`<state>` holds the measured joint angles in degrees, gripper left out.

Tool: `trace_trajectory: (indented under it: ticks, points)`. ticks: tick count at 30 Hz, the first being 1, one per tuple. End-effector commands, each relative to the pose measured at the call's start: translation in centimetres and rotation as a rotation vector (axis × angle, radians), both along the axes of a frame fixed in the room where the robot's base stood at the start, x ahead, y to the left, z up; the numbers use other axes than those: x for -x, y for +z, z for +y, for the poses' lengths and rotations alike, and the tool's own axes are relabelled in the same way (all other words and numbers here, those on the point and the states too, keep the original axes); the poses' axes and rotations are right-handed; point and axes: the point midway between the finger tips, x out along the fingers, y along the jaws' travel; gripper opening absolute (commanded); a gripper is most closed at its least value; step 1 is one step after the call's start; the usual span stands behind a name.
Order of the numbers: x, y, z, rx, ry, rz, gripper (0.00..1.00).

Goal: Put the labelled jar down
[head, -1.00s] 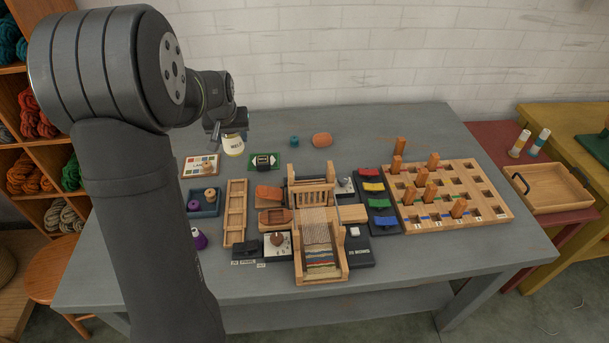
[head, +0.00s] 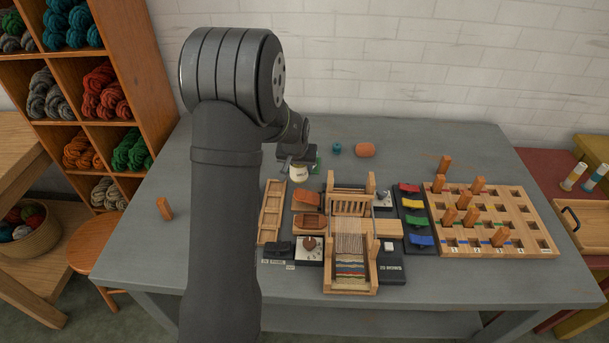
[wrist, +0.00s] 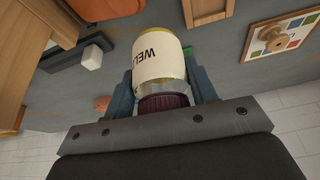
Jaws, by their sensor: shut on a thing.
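The labelled jar (head: 298,172) is pale yellow with a cream label and dark lettering. In the wrist view the jar (wrist: 160,60) shows the letters "WEL" and a dark purple ribbed lid on the side toward my gripper. My gripper (wrist: 164,88) is shut on it, with one blue-grey finger on either side. In the head view my gripper (head: 297,159) is partly hidden by my arm. The jar is over the back left of the grey table, beside a green-edged item mostly hidden behind it. I cannot tell whether its base touches the table.
A wooden rack (head: 271,212) and a small loom (head: 350,268) stand in front of the jar. My arm hides the table's left middle.

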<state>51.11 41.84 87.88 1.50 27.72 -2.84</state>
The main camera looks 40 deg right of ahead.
Motion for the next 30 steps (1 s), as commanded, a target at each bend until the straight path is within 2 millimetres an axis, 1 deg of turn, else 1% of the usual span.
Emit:
trace_trajectory:
  ticks: [4, 9, 10, 21, 22, 25, 30]
  points:
    - [0.0, -1.1, 0.0, 0.001, 0.000, -0.001, 0.23]
    - [0.0, -3.6, 0.0, -0.001, 0.000, 0.001, 0.23]
    - [0.0, -3.8, 0.0, 0.000, 0.000, 0.000, 0.23]
    - [0.0, -4.2, 0.0, 0.002, 0.000, -0.002, 0.23]
    - [0.0, -4.3, 0.0, 0.002, 0.000, -0.001, 0.54]
    - [0.0, -4.3, 0.0, 0.002, 0.000, -0.001, 0.73]
    - [0.0, -4.3, 0.0, 0.002, 0.000, -0.001, 0.74]
